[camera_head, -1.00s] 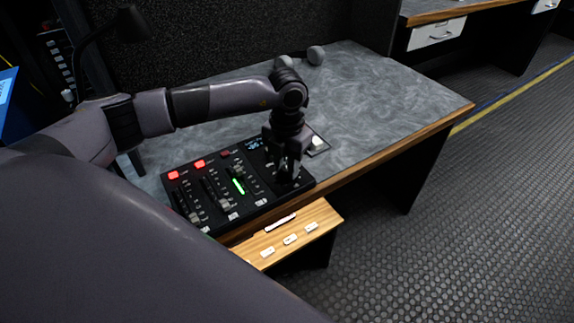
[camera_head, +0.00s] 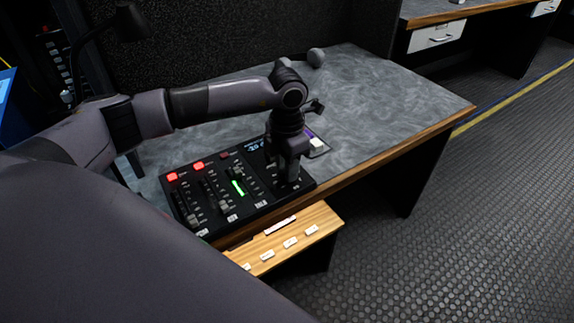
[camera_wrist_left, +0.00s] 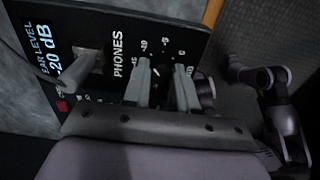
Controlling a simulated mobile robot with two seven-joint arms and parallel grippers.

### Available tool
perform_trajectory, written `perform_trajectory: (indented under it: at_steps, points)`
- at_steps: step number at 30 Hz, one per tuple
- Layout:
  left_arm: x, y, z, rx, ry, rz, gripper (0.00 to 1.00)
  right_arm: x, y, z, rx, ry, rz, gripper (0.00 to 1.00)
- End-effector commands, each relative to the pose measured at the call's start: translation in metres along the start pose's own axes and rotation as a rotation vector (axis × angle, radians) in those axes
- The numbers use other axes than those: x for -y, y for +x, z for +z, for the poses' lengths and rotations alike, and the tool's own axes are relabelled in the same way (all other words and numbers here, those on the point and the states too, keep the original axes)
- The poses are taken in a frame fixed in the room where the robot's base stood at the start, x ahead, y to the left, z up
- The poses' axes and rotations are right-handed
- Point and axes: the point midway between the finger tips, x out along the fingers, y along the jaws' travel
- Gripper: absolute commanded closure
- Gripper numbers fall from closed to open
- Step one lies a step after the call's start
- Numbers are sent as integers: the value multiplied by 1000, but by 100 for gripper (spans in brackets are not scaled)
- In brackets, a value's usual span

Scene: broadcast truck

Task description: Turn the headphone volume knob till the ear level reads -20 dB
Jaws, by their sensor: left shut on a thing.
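The black mixer panel (camera_head: 240,212) sits at the desk's front edge. My left gripper (camera_head: 289,178) points down over its right end. In the left wrist view my left gripper (camera_wrist_left: 162,92) is shut on the headphone volume knob (camera_wrist_left: 158,72), a small dark knob beside the PHONES label, ringed by scale marks. The fingers hide much of the knob. The ear level display (camera_wrist_left: 58,55) reads -20 dB there; in the head view the blue display (camera_head: 257,146) is small. My right gripper cannot be made out clearly; part of an arm of mine shows at the right of the wrist view.
A grey lever (camera_wrist_left: 88,64) stands on the panel between display and knob. Lit red buttons (camera_head: 198,166), faders and a green meter (camera_head: 238,188) lie left of my gripper. A wooden shelf (camera_head: 258,252) juts out below. The grey desk (camera_head: 385,100) is clear to the right.

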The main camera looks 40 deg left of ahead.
Motion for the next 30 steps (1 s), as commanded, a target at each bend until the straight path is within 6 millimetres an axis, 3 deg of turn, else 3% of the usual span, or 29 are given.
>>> perform_trajectory:
  at_steps: [5, 6, 8, 9, 19, 30]
  points:
    - [0, -1, 0, 0, -1, 0, 100, 0, 0, 0, -1, 0, 0, 100]
    - [0, -1, 0, 0, -1, 0, 70, 0, 0, 0, -1, 0, 0, 100]
    - [0, -1, 0, 0, -2, 0, 51, 0, 0, 0, -1, 0, 0, 100]
    - [0, -1, 0, 0, -2, 0, 48, 0, 0, 0, -1, 0, 0, 100]
    - [0, -5, 0, 1, -2, 0, 48, 1, 0, -1, -2, 4, 1, 100]
    - [0, -60, 1, 3, -2, 1, 48, 1, -2, -4, -3, 5, 1, 100]
